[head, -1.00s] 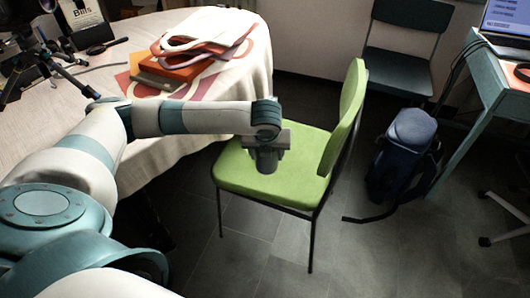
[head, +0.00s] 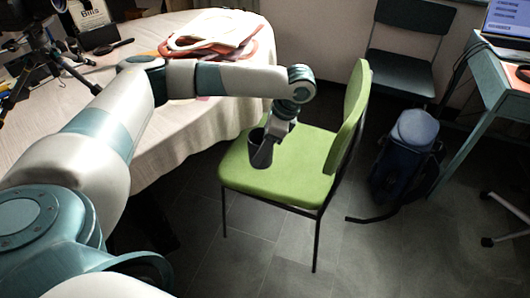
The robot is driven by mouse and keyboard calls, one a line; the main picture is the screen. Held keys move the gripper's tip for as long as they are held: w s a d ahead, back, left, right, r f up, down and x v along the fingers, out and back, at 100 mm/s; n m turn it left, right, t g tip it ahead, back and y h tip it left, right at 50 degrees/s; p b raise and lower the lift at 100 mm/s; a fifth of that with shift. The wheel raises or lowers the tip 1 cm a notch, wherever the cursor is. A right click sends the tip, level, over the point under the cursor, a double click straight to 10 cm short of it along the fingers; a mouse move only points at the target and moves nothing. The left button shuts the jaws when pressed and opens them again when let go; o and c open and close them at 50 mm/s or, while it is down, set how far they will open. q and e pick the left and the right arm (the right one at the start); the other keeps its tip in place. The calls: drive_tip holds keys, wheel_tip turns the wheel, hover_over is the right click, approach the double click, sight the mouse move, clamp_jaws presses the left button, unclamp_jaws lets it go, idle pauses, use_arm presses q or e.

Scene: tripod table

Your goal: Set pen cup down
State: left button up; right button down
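The dark grey pen cup (head: 261,152) is at the green seat of the chair (head: 285,188), near its left rear part, with its open top up. I cannot tell whether its base touches the seat. My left gripper (head: 274,133) comes down from the upper right and appears shut on the cup's right side at the rim; its fingertips are small and partly hidden. My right gripper is not in view.
The chair's green backrest (head: 350,115) rises right of the gripper. A dark blue backpack (head: 405,160) sits on the floor at right. The seat's front is clear.

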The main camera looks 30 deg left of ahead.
sight(259, 138)
use_arm(q)
drive_tip(key=r+n, duration=0.1)
drive_tip(key=n, duration=0.1)
drive_tip(key=r+n+g+h, duration=0.1)
drive_tip(key=n, duration=0.1)
drive_tip(key=r+n+h, duration=0.1)
drive_tip(key=r+n, duration=0.1)
drive_tip(key=shift+s+n+g, duration=0.3)
drive_tip(key=shift+s+g, duration=0.05)
drive_tip(key=shift+g, duration=0.05)
drive_tip(key=d+r+n+h, duration=0.1)
drive_tip(key=d+r+n, duration=0.2)
drive_tip(key=d, duration=0.4)
drive_tip(key=d+r+n+h, duration=0.1)
drive_tip(key=d+r+n, duration=0.2)
drive_tip(key=d, duration=0.4)
drive_tip(key=shift+s+d+r+g, duration=0.15)
drive_tip(key=shift+d+r+g, duration=0.1)
drive_tip(key=shift+d+g, duration=0.05)
